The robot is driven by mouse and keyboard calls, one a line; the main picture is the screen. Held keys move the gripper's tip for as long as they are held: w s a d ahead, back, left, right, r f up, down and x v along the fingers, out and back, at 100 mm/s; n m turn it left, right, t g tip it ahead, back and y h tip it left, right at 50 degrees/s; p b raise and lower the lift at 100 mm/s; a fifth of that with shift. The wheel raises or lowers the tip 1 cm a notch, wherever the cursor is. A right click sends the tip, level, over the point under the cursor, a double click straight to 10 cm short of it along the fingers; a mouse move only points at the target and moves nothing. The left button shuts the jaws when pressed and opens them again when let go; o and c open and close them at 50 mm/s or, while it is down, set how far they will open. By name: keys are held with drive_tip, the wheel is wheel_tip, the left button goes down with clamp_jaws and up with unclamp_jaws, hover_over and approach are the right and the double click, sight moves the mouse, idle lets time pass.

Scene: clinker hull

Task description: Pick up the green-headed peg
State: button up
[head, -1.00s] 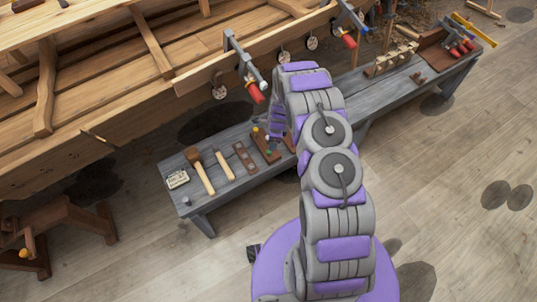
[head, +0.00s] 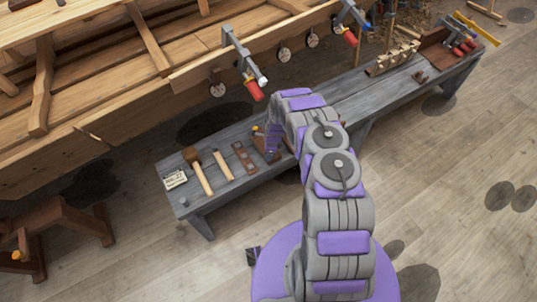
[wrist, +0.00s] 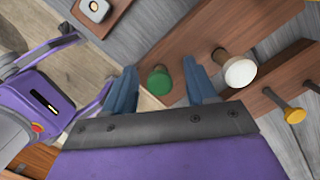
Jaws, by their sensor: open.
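The green-headed peg (wrist: 159,80) shows in the wrist view as a round green head over a brown wooden rack (wrist: 205,35). My gripper (wrist: 159,66) is open, with one blue-grey finger on each side of the green head. I cannot tell how far down the fingers reach beside it; no contact shows. A white-headed peg (wrist: 240,72) stands just right of the right finger, and a yellow-headed peg (wrist: 295,115) is farther right. In the head view my gripper (head: 272,140) is low over the bench and my arm mostly hides the rack.
The grey bench (head: 196,212) also bears a mallet (head: 202,172), a second wooden-handled tool (head: 223,165), a brown block (head: 244,157) and a small label card (head: 176,180). A red-handled clamp (head: 247,72) hangs on the hull plank behind my arm.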

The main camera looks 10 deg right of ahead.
clamp_jaws()
idle(0.5)
drive_tip(key=shift+r, duration=0.1)
